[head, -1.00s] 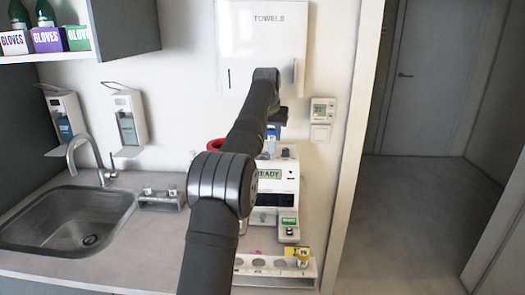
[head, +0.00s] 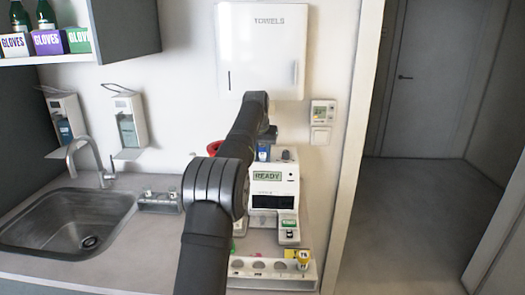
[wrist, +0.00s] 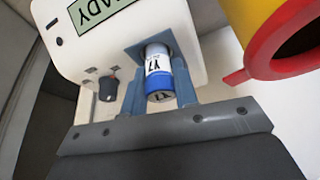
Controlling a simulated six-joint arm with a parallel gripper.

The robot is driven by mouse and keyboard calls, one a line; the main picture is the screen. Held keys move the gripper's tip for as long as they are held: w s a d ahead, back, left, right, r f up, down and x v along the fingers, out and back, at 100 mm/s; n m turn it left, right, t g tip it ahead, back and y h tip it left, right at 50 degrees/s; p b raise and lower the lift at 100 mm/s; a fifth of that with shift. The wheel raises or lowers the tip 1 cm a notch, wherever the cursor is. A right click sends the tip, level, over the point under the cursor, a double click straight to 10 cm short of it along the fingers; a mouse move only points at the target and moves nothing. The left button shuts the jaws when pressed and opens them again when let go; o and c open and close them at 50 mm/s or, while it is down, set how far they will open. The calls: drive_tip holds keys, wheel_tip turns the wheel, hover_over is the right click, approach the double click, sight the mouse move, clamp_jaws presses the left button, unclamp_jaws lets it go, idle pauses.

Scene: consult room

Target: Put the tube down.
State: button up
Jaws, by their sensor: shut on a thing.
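The tube (wrist: 158,73) has a white label marked Y7 and a blue cap. In the wrist view it is between the two blue-grey fingers of my gripper (wrist: 159,88), which is shut on it. The tube's far end is at a dark square (wrist: 150,48) on the top of the white analyser (wrist: 125,42); I cannot tell whether it is inside or just above. In the head view my gripper (head: 266,140) is over the analyser (head: 288,185), whose green screen reads READY. A blue part shows below my wrist there; the tube is not clearly distinguishable.
A rack (head: 272,275) at the counter's front has several holes and a yellow-capped tube (head: 303,257). A red and yellow container (wrist: 285,35) is close beside the analyser. A sink (head: 65,220) and a small metal rack (head: 160,200) are at left. A towel dispenser (head: 262,50) hangs behind.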

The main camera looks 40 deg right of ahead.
drive_tip(key=shift+f, duration=0.25)
drive_tip(key=o, duration=1)
drive_tip(key=shift+f, duration=0.1)
drive_tip(key=shift+o, duration=0.2)
drive_tip(key=shift+r, duration=0.3)
drive_tip(key=v, duration=1.2)
